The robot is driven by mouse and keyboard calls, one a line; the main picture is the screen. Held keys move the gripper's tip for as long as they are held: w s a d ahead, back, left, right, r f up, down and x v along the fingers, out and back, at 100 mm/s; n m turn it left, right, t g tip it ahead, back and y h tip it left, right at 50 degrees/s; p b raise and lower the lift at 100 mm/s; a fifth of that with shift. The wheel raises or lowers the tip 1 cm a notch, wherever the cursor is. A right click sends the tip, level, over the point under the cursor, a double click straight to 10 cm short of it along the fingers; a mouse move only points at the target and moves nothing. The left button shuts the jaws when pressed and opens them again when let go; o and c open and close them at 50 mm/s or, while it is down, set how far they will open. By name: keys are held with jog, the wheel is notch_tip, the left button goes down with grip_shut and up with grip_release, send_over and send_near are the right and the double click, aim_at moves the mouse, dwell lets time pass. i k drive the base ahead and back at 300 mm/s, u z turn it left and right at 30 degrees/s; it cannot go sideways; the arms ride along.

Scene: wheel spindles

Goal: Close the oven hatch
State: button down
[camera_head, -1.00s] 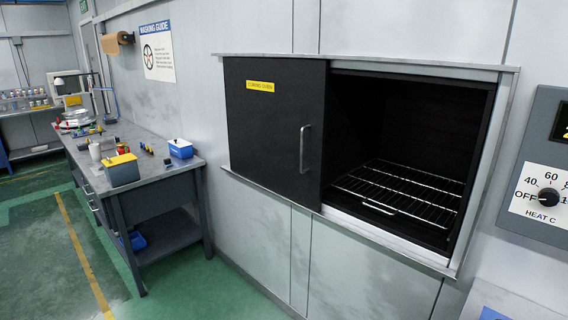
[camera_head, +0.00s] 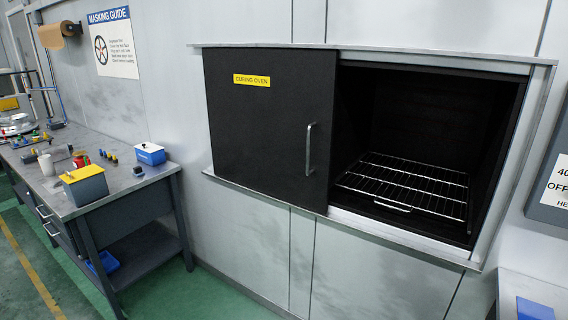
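The oven hatch (camera_head: 262,135) is a black sliding panel with a yellow "CURING OVEN" label (camera_head: 252,81) and a vertical metal handle (camera_head: 309,148) near its right edge. It covers the left part of the frame in the wall. To its right the oven cavity (camera_head: 425,115) stands open, with a wire rack (camera_head: 405,187) inside that looks empty. My gripper is not in view.
A workbench (camera_head: 120,190) stands along the wall at left, holding a yellow-topped grey box (camera_head: 84,187), a blue-and-white box (camera_head: 150,154) and small items. A grey heat control panel (camera_head: 550,185) is on the wall at right. Green floor lies below the oven.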

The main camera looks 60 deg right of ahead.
aim_at(271, 111)
jog(key=z, duration=0.1)
jog(key=i, duration=1)
jog(key=u, duration=0.1)
